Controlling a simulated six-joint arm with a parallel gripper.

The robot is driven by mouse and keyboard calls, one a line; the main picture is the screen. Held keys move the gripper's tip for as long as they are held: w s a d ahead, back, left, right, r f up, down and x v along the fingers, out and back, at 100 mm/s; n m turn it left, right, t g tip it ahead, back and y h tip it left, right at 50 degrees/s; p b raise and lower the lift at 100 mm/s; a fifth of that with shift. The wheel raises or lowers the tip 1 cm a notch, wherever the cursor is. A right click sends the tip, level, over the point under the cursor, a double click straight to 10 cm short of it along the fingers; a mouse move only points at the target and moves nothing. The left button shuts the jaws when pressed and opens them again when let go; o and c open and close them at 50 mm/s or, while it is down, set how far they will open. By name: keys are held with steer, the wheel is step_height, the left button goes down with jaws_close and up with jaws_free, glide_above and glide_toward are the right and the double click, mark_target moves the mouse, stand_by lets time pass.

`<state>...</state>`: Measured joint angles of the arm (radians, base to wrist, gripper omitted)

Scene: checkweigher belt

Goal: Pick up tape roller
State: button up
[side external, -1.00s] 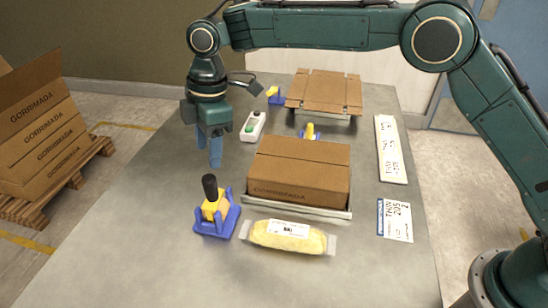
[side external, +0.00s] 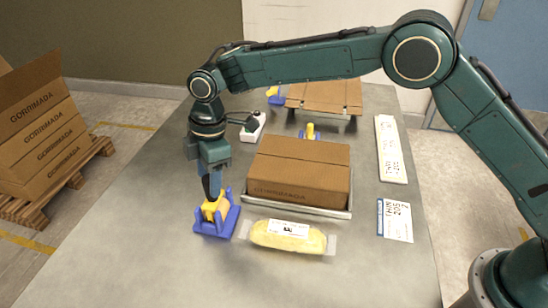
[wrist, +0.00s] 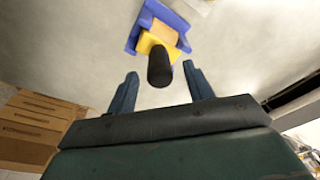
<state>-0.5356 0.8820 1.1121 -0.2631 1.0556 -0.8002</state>
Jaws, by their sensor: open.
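The tape roller (side external: 212,207) is yellow with a black handle and sits in a blue cradle (side external: 222,224) at the front left of the table. In the wrist view the black handle (wrist: 160,68) points up toward me, with the yellow body (wrist: 158,40) and blue cradle behind it. My gripper (side external: 212,186) points down at the handle, which it mostly hides in the side view. In the wrist view its two blue fingers (wrist: 161,88) are open, one on each side of the handle's line, and not touching it.
A brown carton (side external: 300,172) stands on a metal platform to the right. A yellow packet (side external: 288,238) lies just right of the cradle. A white device (side external: 253,127) is farther back.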

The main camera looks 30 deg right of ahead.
steer(key=shift+a+f, duration=0.1)
steer(key=shift+f, duration=0.5)
jaws_close()
steer(key=shift+r, duration=0.15)
steer(key=shift+r, duration=4.95)
